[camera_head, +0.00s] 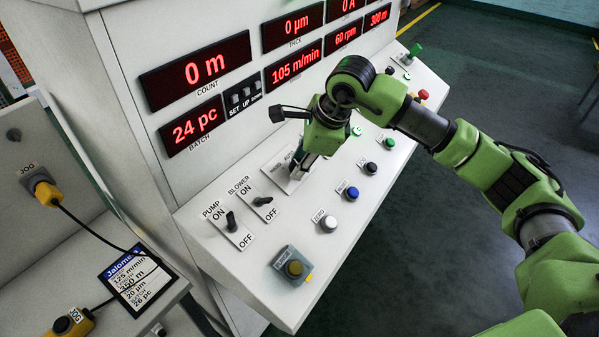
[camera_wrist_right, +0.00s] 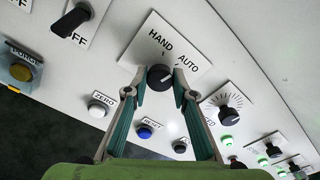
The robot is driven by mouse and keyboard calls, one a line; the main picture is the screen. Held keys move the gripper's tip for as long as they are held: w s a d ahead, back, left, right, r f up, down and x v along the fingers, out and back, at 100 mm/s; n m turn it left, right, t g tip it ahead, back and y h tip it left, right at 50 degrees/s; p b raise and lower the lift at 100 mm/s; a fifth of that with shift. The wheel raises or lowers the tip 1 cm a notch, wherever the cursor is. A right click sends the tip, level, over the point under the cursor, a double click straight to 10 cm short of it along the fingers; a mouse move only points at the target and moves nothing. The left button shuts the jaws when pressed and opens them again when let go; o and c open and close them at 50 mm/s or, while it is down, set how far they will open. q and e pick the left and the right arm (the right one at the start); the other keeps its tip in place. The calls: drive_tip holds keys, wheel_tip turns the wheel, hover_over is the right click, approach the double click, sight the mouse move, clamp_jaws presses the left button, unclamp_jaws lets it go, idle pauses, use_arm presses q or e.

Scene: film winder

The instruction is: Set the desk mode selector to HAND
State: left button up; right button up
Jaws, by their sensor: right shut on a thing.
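The mode selector is a round black knob (camera_wrist_right: 158,78) on a white plate (camera_wrist_right: 140,49) marked HAND and AUTO, in the middle of the right wrist view. A small pale mark shows on the knob, seemingly toward the AUTO side, but its exact setting is hard to read. My right gripper (camera_wrist_right: 160,82) has its two green-padded fingers on either side of the knob and is shut on it. In the head view, my right gripper (camera_head: 302,168) reaches down to the sloping desk and hides most of the selector. My left gripper is not in view.
PUMP (camera_head: 231,222) and BLOWER (camera_head: 263,201) switches lie left of the selector. ZERO (camera_head: 328,223) and a blue RESET button (camera_head: 351,193) sit close in front. A red button (camera_head: 423,94) is farther along the desk (camera_head: 310,253). Red displays (camera_head: 207,71) stand behind.

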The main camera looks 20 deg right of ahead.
drive_tip(key=n+b, duration=0.5)
drive_tip(key=b, duration=0.1)
drive_tip(key=shift+f, duration=0.2)
drive_tip(key=shift+r+n+b, duration=0.15)
drive_tip(key=shift+n+b, duration=1.25)
drive_tip(key=shift+n, duration=0.4)
drive_tip(key=o, duration=1.1)
drive_tip(key=shift+r, duration=0.1)
drive_tip(key=v, duration=1.2)
drive_tip(key=shift+s, duration=0.3)
